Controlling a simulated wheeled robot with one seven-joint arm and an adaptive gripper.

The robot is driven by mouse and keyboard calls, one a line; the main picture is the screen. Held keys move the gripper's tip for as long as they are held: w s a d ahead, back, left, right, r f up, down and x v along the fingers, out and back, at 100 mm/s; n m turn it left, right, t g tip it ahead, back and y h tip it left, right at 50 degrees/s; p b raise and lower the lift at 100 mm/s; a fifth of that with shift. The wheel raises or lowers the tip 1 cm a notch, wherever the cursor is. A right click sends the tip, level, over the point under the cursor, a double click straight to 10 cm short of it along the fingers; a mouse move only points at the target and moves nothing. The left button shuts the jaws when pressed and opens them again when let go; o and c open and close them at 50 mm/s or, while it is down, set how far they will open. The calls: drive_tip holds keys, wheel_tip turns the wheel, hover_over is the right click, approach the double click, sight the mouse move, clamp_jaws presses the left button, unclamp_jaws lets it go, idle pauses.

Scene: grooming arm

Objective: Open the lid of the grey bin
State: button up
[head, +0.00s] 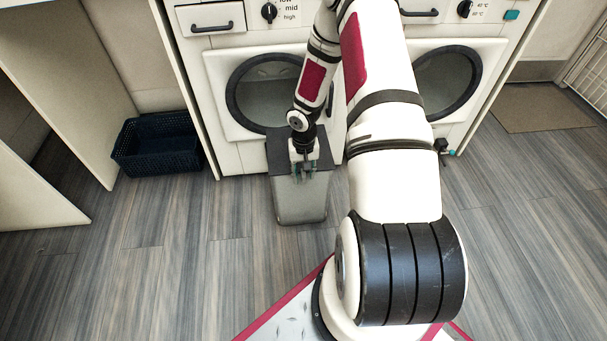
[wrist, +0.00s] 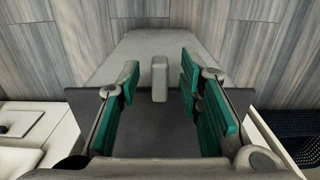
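The grey bin (head: 301,204) stands on the floor in front of the washing machines. Its dark flat lid (head: 282,148) lies over the top and looks shut. In the wrist view the lid (wrist: 160,133) fills the space below the fingers, with the pale bin body (wrist: 160,45) beyond it. A small pale grey tab (wrist: 159,80) stands at the lid's front edge. My gripper (head: 304,174) is over the front of the lid. In the wrist view its teal-padded fingers (wrist: 160,72) are spread on either side of the tab, with gaps on both sides.
Two front-loading washing machines (head: 222,95) (head: 490,60) stand behind the bin. A dark blue basket (head: 158,145) sits on the floor at left. A brown mat (head: 540,108) lies at right. The wood floor (head: 200,260) left of and before the bin is clear.

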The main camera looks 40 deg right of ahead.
clamp_jaws()
drive_tip(key=shift+r, duration=0.2)
